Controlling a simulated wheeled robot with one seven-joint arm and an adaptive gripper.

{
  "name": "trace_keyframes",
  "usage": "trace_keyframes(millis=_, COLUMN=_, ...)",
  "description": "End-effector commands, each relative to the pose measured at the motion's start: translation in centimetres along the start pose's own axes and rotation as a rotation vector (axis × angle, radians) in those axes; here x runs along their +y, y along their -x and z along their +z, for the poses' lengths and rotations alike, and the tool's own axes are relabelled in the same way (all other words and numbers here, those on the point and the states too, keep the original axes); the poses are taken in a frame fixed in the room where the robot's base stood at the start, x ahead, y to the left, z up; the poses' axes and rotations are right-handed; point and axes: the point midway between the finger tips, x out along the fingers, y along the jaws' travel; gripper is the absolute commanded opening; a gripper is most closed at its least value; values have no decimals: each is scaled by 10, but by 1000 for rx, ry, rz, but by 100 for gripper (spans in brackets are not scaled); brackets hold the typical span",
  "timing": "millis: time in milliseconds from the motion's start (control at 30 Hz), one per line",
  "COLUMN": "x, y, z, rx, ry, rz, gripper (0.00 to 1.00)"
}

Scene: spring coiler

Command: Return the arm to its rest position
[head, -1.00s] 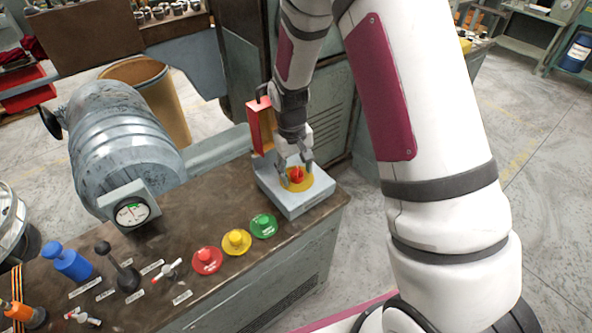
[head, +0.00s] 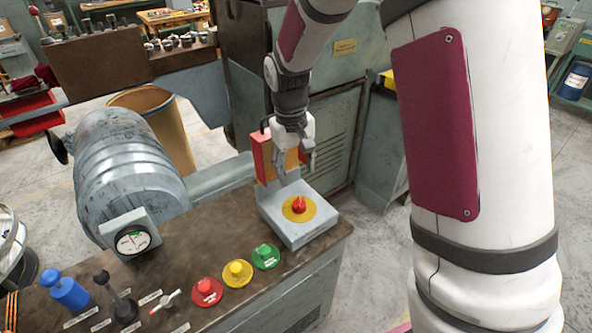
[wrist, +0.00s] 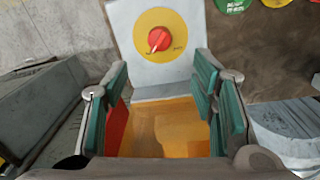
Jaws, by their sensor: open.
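My gripper (head: 294,170) is open and empty in the head view. It hangs above the back part of a grey switch box, beside the box's raised red and yellow cover (head: 264,158). The box (head: 312,232) carries a red rotary knob (head: 299,204) on a yellow disc, and my gripper is apart from the knob. In the wrist view, both green-padded fingers of my gripper (wrist: 162,88) stand wide apart. The red knob (wrist: 159,40) shows beyond the fingertips, and the yellow inside of the cover (wrist: 165,128) lies between them.
Red (head: 207,291), yellow (head: 237,272) and green (head: 265,256) buttons sit on the bench top (head: 180,262). A grey motor-like drum (head: 130,170) with a gauge (head: 133,241) stands left. A grey machine cabinet (head: 335,120) is close behind my gripper. Blue (head: 65,289) and black (head: 117,296) levers are front left.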

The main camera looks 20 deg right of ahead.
Motion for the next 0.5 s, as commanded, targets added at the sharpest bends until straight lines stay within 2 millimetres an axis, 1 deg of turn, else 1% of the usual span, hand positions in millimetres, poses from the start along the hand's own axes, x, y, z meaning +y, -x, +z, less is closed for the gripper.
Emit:
trace_keyframes(millis=233, x=0, y=0, z=0, rx=1, ry=-1, rz=0, gripper=52)
trace_keyframes(millis=300, x=1, y=5, z=2, rx=6, ry=-2, rz=-1, gripper=52)
trace_keyframes(millis=367, x=2, y=14, z=6, rx=18, ry=-6, rz=-3, gripper=52)
trace_keyframes(millis=467, x=4, y=40, z=19, rx=49, ry=-16, rz=-8, gripper=52)
trace_keyframes(millis=500, x=5, y=53, z=27, rx=65, ry=-21, rz=-10, gripper=52)
